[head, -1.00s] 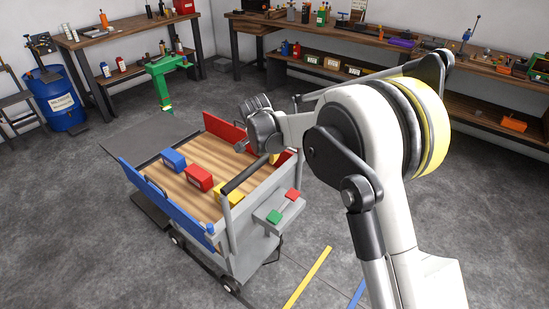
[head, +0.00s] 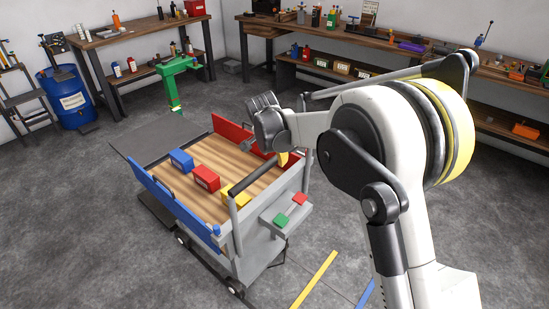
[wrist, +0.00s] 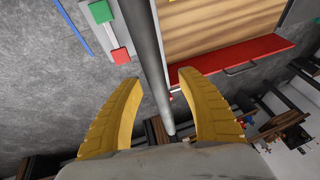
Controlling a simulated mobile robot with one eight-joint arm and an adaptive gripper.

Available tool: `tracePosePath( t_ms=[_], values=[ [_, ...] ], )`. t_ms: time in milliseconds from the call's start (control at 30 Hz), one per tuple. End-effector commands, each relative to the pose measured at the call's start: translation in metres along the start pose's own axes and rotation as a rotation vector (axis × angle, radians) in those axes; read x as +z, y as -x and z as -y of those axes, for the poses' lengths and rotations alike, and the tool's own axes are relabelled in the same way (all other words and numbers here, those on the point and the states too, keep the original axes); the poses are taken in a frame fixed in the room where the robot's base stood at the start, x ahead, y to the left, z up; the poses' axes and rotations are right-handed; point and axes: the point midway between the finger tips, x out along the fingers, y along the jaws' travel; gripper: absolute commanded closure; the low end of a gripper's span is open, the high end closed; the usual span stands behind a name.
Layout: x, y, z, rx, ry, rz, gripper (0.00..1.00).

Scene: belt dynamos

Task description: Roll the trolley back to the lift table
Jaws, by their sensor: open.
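The grey trolley (head: 262,225) has a wooden deck, a blue side panel (head: 172,207) and a red one. A blue, a red and a yellow block stand on the deck. Its dark handle bar (head: 253,174) runs across the near end. A flat dark grey platform (head: 150,137), which looks like the lift table, lies just beyond the trolley. My gripper (wrist: 158,78) is open, with two yellow fingers. In the wrist view a grey bar (wrist: 146,45) runs between them; its depth and any contact cannot be told. In the head view my arm's wrist hides most of the gripper near the handle's right end.
A shelf on the trolley's near end carries a red and a green button (head: 281,219). A green post (head: 175,80) stands behind the platform. A blue barrel (head: 72,103) and workbenches (head: 140,37) line the walls. The floor at left is open.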

Motion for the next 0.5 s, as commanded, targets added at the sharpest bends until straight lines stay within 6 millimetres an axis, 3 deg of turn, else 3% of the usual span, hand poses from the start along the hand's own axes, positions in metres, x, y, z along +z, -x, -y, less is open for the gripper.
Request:
tracePosePath(
  t_ms=[300,500],
  values=[
    [0.000,0.071,0.000,-0.001,0.002,0.000,0.54],
    [0.001,0.096,0.000,-0.001,0.001,0.000,0.54]
  ],
)
